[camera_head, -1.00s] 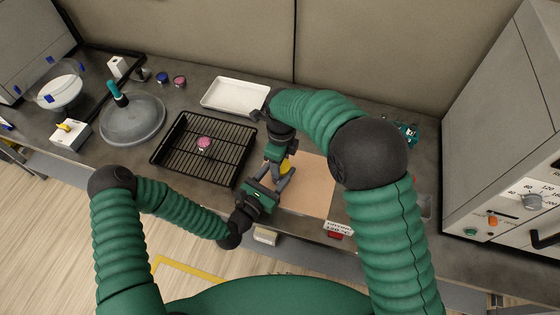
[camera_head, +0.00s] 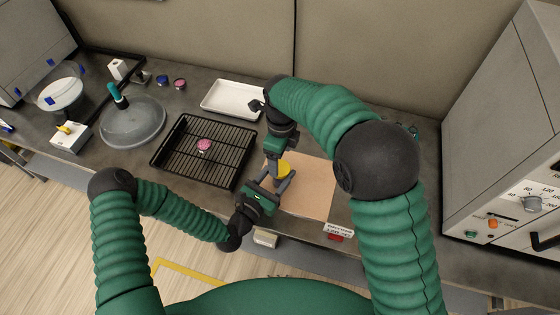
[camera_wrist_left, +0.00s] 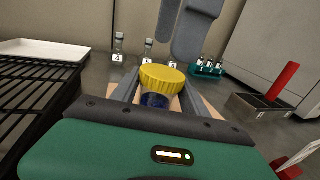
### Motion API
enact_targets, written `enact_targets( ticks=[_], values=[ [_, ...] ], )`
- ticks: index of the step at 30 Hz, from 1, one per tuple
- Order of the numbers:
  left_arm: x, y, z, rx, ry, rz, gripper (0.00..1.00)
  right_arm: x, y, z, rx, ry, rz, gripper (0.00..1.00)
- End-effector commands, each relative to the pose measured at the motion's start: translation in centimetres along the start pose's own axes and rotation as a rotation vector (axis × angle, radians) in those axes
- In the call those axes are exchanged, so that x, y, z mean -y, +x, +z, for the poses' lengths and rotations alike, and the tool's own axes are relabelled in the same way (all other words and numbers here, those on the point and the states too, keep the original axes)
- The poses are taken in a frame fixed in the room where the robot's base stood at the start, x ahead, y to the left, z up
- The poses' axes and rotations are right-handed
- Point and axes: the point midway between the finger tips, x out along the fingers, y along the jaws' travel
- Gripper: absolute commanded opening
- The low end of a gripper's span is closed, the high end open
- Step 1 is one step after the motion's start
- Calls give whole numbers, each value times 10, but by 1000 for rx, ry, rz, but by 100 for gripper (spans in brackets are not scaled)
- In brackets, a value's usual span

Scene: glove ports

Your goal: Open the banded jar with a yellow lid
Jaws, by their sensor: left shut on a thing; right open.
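The jar's yellow lid (camera_head: 284,169) shows over the tan mat (camera_head: 312,190) in the head view. In the left wrist view the ridged yellow lid (camera_wrist_left: 163,77) sits on a dark blue jar body (camera_wrist_left: 155,101), mostly hidden below it. My left gripper (camera_head: 278,182) is shut on the jar, with one finger on each side; its fingers also show in the left wrist view (camera_wrist_left: 160,95). My right gripper (camera_head: 272,168) is open beside and above the lid, partly hidden by its own arm; its fingers (camera_wrist_left: 190,30) show above the lid, apart from it.
A black wire rack (camera_head: 180,165) with a pink-lidded jar (camera_head: 204,145) is left of the mat. A white tray (camera_head: 232,98) lies behind. Small labelled bottles (camera_wrist_left: 148,52) and a teal vial rack (camera_wrist_left: 208,68) stand behind the jar. A grey dial-fronted cabinet (camera_head: 505,150) is at right.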

Motion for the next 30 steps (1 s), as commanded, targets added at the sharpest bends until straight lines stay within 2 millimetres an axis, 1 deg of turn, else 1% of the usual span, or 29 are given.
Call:
enact_targets(
  ticks=[6,7,12,20,23,26,29,30],
  values=[
    [0,0,0,0,0,0,0,0,-2,0,0,0,1,75],
    [0,0,0,0,0,0,56,0,-2,0,0,0,1,75],
    [0,0,0,1,0,0,78,0,-1,0,0,1,1,75],
    [0,0,0,1,0,0,78,0,-1,0,0,1,1,75],
    [0,-5,-1,0,-1,0,78,0,0,0,0,1,1,75],
    [-1,-20,-2,-3,-2,1,78,0,2,0,0,1,1,75],
    [-2,-46,-3,-3,-4,3,78,0,6,0,0,1,1,75],
    [-1,-58,-3,-3,-4,3,78,0,8,0,0,1,1,75]
  ],
)
